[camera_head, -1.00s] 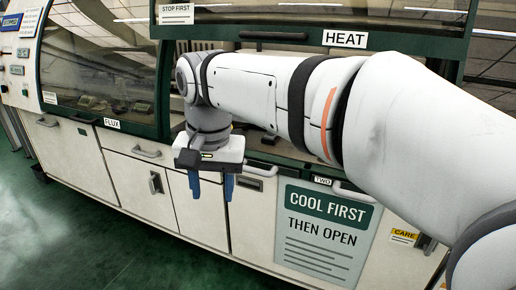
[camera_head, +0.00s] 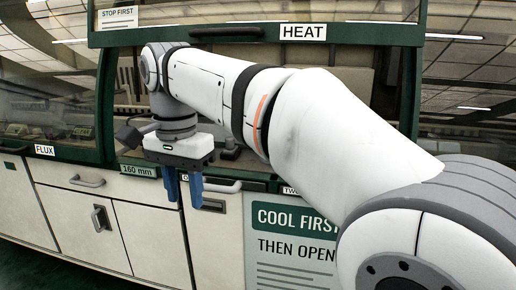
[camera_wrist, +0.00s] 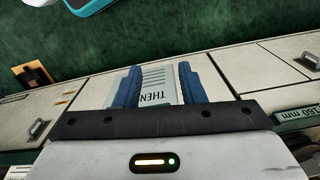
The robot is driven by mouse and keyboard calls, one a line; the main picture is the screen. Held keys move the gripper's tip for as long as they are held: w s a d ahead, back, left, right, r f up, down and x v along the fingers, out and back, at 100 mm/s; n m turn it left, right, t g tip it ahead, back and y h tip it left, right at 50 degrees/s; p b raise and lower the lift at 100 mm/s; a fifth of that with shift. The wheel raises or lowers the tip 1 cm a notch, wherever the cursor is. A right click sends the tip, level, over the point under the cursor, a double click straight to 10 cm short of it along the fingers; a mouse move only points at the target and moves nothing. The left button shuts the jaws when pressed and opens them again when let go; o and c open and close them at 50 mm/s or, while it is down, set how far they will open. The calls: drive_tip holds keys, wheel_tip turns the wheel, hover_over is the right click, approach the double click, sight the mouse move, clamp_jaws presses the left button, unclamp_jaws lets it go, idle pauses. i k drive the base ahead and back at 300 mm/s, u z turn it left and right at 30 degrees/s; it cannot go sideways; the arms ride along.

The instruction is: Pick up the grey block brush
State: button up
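My gripper (camera_head: 183,188) hangs in front of the machine's cabinet fronts, its two blue fingers pointing down and apart. In the wrist view the gripper (camera_wrist: 158,86) is open, with nothing between its fingers; the cabinet sign shows beyond the gap. I cannot make out the grey block brush in either current view. My arm and wrist cover part of the opening under the HEAT label, so things behind them are hidden.
The HEAT hood (camera_head: 250,36) hangs above my arm. Cabinet doors (camera_head: 150,240) with protruding handles (camera_head: 88,181) stand below. A COOL FIRST sign (camera_head: 292,240) is on the front. Green floor (camera_wrist: 180,30) shows clear in the wrist view, with a teal-edged item (camera_wrist: 92,6) at its top.

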sight(231, 149)
drive_tip(key=z, duration=2.8)
drive_tip(key=k, duration=2.25)
drive_tip(key=u, duration=1.4)
drive_tip(key=i, duration=1.5)
